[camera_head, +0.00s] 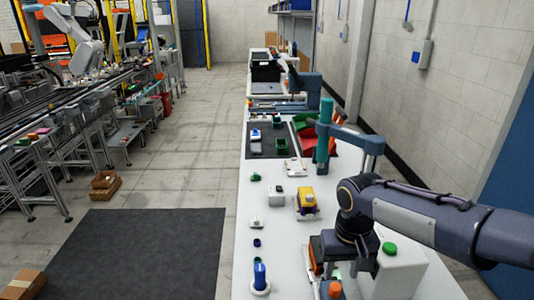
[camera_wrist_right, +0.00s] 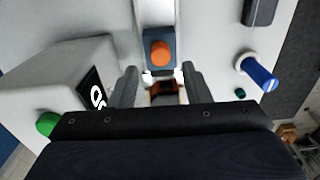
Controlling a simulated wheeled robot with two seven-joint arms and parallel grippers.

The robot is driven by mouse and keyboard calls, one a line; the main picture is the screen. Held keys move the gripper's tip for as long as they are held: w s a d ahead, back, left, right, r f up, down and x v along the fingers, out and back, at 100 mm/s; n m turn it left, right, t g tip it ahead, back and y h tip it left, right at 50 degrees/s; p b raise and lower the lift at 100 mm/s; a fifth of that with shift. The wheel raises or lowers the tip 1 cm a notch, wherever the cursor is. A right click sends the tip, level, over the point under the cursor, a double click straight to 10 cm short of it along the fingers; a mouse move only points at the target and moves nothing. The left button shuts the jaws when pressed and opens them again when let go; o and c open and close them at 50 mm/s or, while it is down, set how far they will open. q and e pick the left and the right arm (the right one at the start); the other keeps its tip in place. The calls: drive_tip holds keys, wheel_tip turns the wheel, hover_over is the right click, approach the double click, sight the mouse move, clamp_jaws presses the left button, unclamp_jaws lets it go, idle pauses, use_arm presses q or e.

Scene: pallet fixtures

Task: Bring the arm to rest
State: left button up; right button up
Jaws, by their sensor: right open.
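My right arm (camera_head: 440,215) reaches in from the right in the head view. Its right gripper (camera_head: 338,266) points down low over the white table. In the right wrist view the two fingers of the gripper (camera_wrist_right: 159,80) stand apart. A dark and orange-brown piece (camera_wrist_right: 165,88) shows between them; I cannot tell whether they touch it. A blue-grey fixture with an orange knob (camera_wrist_right: 160,53) lies just beyond the fingertips. The knob also shows in the head view (camera_head: 335,290). My left gripper is not in view.
A grey box with a green button (camera_head: 389,248) stands close beside the gripper. A blue-handled cylinder (camera_head: 259,275) stands on the table's left side. A yellow-topped fixture (camera_head: 306,199) and a teal post (camera_head: 324,135) stand farther back. Open floor lies left of the table.

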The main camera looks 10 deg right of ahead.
drive_tip(key=s+m+t+y, duration=0.1)
drive_tip(key=s+t+y, duration=0.2)
drive_tip(key=s, duration=1.4)
drive_tip(key=t, duration=0.2)
drive_tip(key=shift+a+r+t+y, duration=0.15)
drive_tip(key=shift+r+t+y, duration=0.1)
drive_tip(key=shift+t+y, duration=0.05)
drive_tip(key=shift+s, duration=0.1)
